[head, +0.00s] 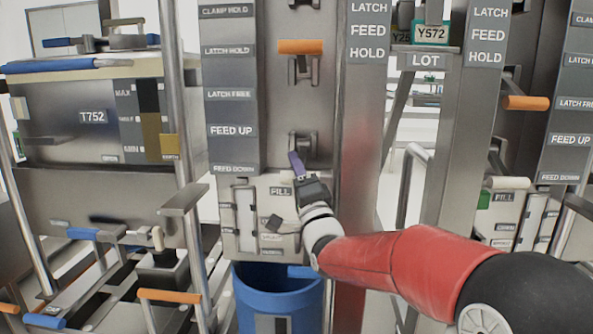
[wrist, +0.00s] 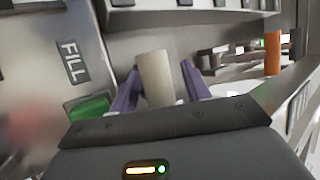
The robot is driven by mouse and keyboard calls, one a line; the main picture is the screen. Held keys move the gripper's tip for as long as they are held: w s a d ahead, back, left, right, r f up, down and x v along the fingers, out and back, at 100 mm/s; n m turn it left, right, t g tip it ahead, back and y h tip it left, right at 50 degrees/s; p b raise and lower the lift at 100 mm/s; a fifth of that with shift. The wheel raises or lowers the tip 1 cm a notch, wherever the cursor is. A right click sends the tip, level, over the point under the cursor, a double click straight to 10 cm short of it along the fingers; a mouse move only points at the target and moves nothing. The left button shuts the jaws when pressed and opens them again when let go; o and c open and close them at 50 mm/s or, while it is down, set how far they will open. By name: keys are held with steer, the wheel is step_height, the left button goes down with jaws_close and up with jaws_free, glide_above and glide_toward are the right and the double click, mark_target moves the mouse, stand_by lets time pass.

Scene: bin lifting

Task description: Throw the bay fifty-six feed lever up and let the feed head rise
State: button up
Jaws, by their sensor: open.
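My gripper (head: 296,162) is at the lower part of the grey lever column, just above the FILL label and near the FEED UP and FEED DOWN labels. In the wrist view my gripper (wrist: 161,78) is open, with one purple finger on each side of a pale ivory lever handle (wrist: 154,72). The handle stands between the fingers; I cannot tell whether either touches it. In the head view this handle is hidden behind my gripper. No bay number fifty-six is readable. I cannot make out the feed head.
An orange lever handle (head: 300,46) sits higher on the column, near LATCH HOLD. A blue bin (head: 262,300) stands below. A steel post (head: 178,100) is at the left. The neighbouring right bay has an orange lever (head: 526,103) and an ivory lever (head: 507,183).

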jaws_close()
stand_by(0.3)
